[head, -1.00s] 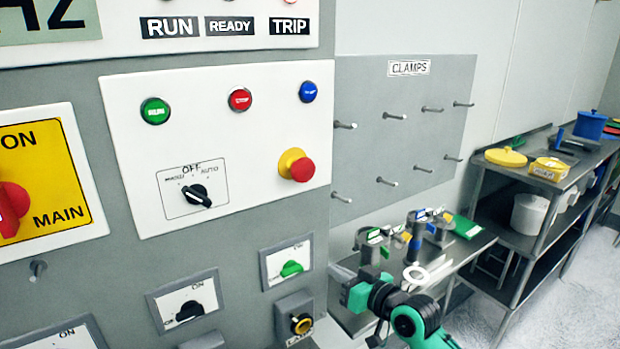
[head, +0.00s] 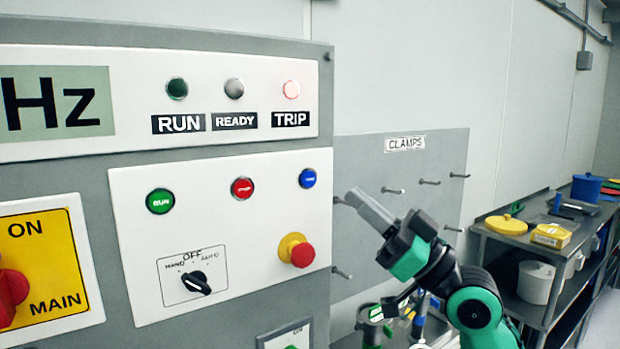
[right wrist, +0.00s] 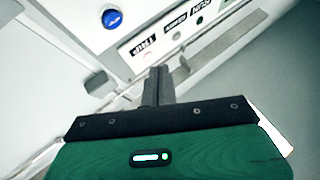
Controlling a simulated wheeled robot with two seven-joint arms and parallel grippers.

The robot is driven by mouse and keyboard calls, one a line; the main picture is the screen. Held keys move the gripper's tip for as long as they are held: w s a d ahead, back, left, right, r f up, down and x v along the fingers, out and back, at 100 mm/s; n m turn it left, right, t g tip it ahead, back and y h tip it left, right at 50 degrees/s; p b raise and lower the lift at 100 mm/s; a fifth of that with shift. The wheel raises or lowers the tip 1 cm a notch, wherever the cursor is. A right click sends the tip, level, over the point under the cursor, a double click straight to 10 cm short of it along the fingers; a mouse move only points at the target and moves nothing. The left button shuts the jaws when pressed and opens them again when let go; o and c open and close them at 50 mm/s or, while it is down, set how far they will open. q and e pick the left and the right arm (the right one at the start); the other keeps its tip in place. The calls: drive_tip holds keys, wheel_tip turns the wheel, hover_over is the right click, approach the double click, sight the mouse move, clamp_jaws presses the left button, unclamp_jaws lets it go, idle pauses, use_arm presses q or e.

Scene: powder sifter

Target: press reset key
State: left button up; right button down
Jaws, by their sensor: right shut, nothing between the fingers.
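The blue button (head: 307,178) sits at the upper right of the white control plate; its lettering is too small to read. It also shows in the right wrist view (right wrist: 113,18), at the upper left. My right gripper (head: 352,196) is shut and empty. In the head view its fingertips are a little right of and below the blue button, past the panel's right edge, and apart from it. In the right wrist view the closed fingers (right wrist: 158,72) point up the picture, with the button to their left. My left gripper is not in view.
The red button (head: 242,188) and green RUN button (head: 160,201) are left of the blue one. The red mushroom button (head: 301,254) is below it. The TRIP lamp (head: 291,90) glows above. Pegs stick out of the CLAMPS board (head: 400,165) behind my right arm.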

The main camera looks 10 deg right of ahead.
sight(308, 179)
drive_tip(key=shift+r, duration=0.1)
idle(0.3)
drive_tip(key=shift+w+a+b, duration=0.35)
drive_tip(key=shift+w+a, duration=0.15)
drive_tip(key=shift+w, duration=0.9)
drive_tip(key=shift+w+a+b, duration=0.3)
drive_tip(key=shift+w+a, duration=0.2)
drive_tip(key=shift+w, duration=0.85)
drive_tip(key=shift+w+a+b, duration=0.35)
drive_tip(key=shift+w+a, duration=0.15)
drive_tip(key=shift+w, duration=0.9)
drive_tip(key=shift+w+a+b, duration=0.15)
drive_tip(key=shift+w+b, duration=0.25)
drive_tip(key=shift+b, duration=0.05)
